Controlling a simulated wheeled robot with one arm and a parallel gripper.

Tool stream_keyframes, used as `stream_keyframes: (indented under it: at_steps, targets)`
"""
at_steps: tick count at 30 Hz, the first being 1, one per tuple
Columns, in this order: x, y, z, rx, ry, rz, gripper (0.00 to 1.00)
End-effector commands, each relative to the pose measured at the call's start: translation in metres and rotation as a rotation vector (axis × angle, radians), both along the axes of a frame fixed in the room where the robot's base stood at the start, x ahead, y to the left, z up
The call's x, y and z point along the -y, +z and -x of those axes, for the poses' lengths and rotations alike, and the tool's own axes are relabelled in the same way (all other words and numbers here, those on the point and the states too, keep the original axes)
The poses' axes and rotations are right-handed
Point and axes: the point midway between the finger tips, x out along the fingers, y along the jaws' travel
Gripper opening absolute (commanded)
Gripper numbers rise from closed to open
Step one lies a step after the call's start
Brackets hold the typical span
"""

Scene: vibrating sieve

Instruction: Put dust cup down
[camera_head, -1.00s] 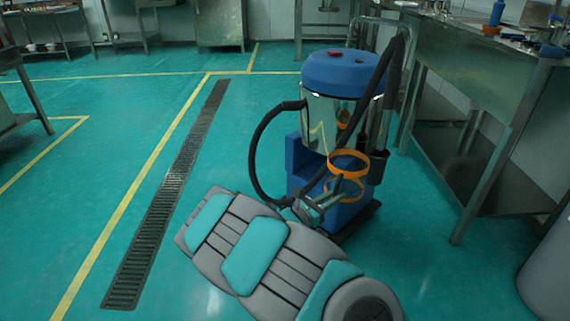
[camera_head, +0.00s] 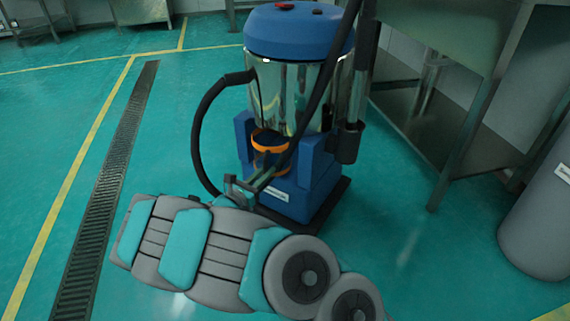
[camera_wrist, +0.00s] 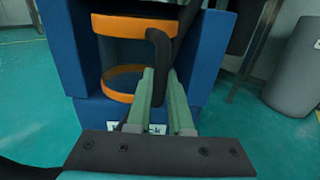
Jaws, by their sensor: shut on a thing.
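The dust cup, a clear cup with an orange ring at top and bottom and a dark handle, shows in the head view (camera_head: 268,142) and the wrist view (camera_wrist: 135,25). My gripper (camera_head: 258,183) is shut on its dark handle (camera_wrist: 158,50), with the green fingers (camera_wrist: 163,80) on the handle's lower part. The cup looks upright. It sits between the blue side blocks of the vacuum's base (camera_head: 300,195), under the shiny metal drum (camera_head: 285,95). Whether its bottom touches the base is hidden.
A black hose (camera_head: 200,130) loops at the vacuum's left. A black tube (camera_head: 348,140) stands at its right. A steel table (camera_head: 450,150) and a grey bin (camera_head: 540,225) are to the right. The green floor at left is open.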

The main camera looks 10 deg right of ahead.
Motion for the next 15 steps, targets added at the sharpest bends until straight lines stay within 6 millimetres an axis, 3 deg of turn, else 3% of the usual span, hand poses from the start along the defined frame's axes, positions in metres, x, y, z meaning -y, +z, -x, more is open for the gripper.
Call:
stream_keyframes:
  at_steps: [9, 15]
  targets:
    - [0.054, -0.001, -0.048, 0.0, -0.004, 0.0, 0.0]
    - [0.066, -0.001, -0.062, -0.001, -0.001, 0.0, 0.0]
